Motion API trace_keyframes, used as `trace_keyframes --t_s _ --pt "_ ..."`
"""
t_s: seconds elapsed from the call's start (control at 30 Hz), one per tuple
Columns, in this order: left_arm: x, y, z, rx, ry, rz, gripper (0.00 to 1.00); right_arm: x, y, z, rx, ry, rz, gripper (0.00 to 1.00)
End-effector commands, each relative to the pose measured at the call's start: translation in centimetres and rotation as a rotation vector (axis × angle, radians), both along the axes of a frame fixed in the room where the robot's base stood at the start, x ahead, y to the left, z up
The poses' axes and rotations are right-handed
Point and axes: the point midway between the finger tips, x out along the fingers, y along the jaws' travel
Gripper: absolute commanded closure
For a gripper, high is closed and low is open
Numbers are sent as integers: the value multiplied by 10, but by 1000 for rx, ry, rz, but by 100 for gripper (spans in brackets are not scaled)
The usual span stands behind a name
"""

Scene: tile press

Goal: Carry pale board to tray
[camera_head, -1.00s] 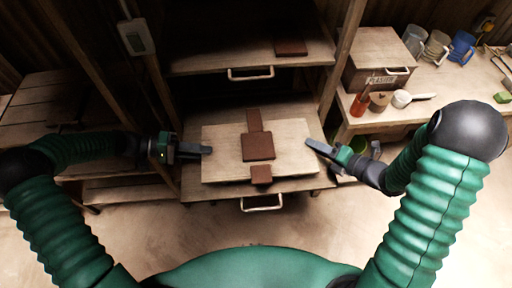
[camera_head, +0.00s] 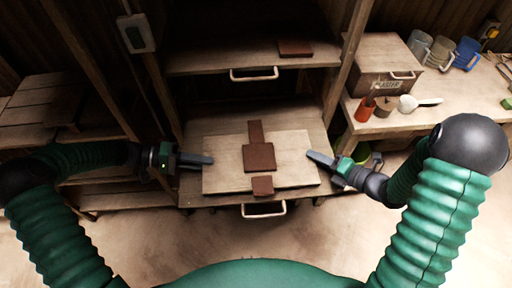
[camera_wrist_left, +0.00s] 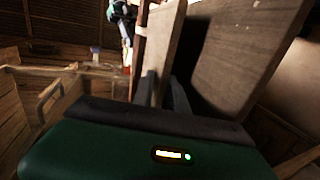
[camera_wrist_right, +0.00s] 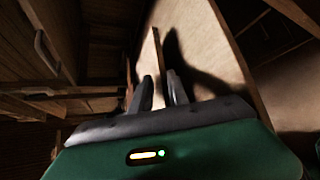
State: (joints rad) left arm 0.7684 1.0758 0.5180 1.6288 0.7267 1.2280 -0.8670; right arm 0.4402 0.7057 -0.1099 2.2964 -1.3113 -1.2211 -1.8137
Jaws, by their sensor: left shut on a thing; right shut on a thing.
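The pale board (camera_head: 225,172) is a flat wooden sheet held level in front of the stack. On it lie a narrow dark brown piece (camera_head: 255,131), a square one (camera_head: 259,157) and a small one (camera_head: 262,186). My left gripper (camera_head: 205,160) is shut on its left edge, and my right gripper (camera_head: 314,156) on its right edge. The wrist views show the board's edge between the fingers, left (camera_wrist_left: 166,50) and right (camera_wrist_right: 157,58). A lower pull-out tray (camera_head: 290,118) with a handle (camera_head: 263,209) lies beneath and behind the board.
An upper tray (camera_head: 215,62) with a handle carries a brown tile (camera_head: 295,48). Wooden posts flank the stack. A bench at right holds a box (camera_head: 384,68), mugs (camera_head: 442,52) and small pots (camera_head: 366,108). Slatted shelves (camera_head: 40,100) stand at left. The floor in front is clear.

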Motion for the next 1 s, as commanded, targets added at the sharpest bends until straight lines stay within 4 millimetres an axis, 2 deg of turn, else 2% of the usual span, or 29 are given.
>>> trace_keyframes --t_s 0.1,0.13,0.3,0.77,0.87,1.0 --pt "-1 -3 -13 -5 -2 -7 100 0 4 -13 4 -3 9 100" --pt "-1 -3 -13 -3 -1 -6 80 -1 4 -13 4 0 9 78" --pt "-1 -2 -9 -2 -1 -4 60 -1 3 -9 2 0 6 58" --pt "1 1 -11 2 1 0 60 1 0 -11 -1 2 0 58" --pt "2 9 -8 2 -1 2 60 1 0 -11 -1 2 -1 58" --pt "2 38 0 2 -1 4 60 1 -1 -11 -1 2 -1 58"
